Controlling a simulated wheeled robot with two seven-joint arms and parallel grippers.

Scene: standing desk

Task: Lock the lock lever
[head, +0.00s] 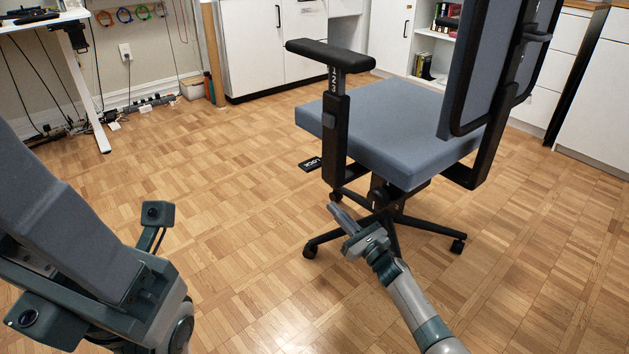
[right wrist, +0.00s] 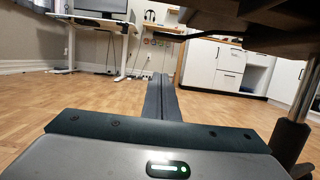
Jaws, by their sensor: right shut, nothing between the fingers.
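The lock lever (head: 311,164) is a flat black paddle marked "LOCK". In the head view it sticks out to the left from under the blue-grey seat (head: 385,130) of the office chair. My right gripper (head: 335,209) is shut and empty. It appears below the lever and seat in the head view, in front of the chair's base. In the right wrist view its closed fingers (right wrist: 162,80) point ahead, below the dark chair underside (right wrist: 255,18). A thin dark bar (right wrist: 208,36) reaches left from that underside; it looks like the lever. My left gripper's fingers are not visible.
The black armrest (head: 330,55) rises above the lever. The chair's wheeled base (head: 400,222) spreads around my right gripper. The wood floor (head: 215,160) to the left is clear. A white desk (head: 90,90) and cabinets (head: 275,40) stand farther back.

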